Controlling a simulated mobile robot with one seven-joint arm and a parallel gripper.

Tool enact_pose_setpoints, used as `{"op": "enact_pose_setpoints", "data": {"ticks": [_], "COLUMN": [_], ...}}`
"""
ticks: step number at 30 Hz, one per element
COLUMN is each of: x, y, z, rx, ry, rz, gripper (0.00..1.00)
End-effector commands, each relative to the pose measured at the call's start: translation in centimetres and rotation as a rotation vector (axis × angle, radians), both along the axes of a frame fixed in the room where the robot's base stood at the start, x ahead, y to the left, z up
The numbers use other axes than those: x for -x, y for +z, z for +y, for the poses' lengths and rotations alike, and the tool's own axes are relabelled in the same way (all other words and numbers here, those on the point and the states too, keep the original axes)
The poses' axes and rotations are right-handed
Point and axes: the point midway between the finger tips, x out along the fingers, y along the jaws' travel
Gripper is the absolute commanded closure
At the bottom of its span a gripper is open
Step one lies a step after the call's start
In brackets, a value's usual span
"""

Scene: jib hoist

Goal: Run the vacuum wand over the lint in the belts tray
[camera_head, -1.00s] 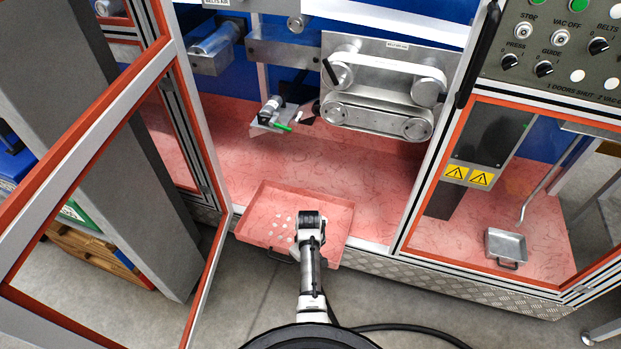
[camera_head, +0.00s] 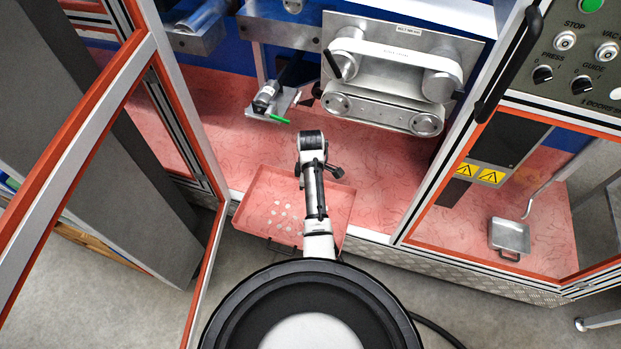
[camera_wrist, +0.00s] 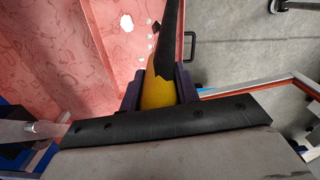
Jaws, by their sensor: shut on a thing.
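The belts tray (camera_head: 343,205) is a shallow pink tray low in the open cabinet bay. White lint pieces (camera_head: 282,218) lie scattered in its left part. In the wrist view my gripper (camera_wrist: 160,84) is shut on the vacuum wand (camera_wrist: 158,92), which shows a yellow part between the dark jaws and a black part reaching up the picture. One lint piece (camera_wrist: 127,24) shows left of the wand, apart from it in the picture. The wand's far end runs out of view. In the head view my arm covers part of the tray, and the jaws cannot be made out.
The belt unit (camera_head: 390,75) is mounted above and behind the tray. A small bracket with a green tip (camera_head: 279,119) sits to its left. An open red-edged door (camera_head: 85,150) stands at left. A second bay at right holds a small metal pan (camera_head: 510,237).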

Motion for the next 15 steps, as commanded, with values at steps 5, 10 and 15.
{"op": "enact_pose_setpoints", "data": {"ticks": [5, 10, 15], "x": [0.0, 0.0, 0.0], "y": [-1.2, -3.1, -5.3], "z": [0.0, 0.0, 0.0], "rx": [0.0, 0.0, 0.0], "ry": [0.0, -0.001, -0.001], "rz": [-0.001, 0.001, -0.001], "gripper": [1.0, 1.0, 1.0]}}
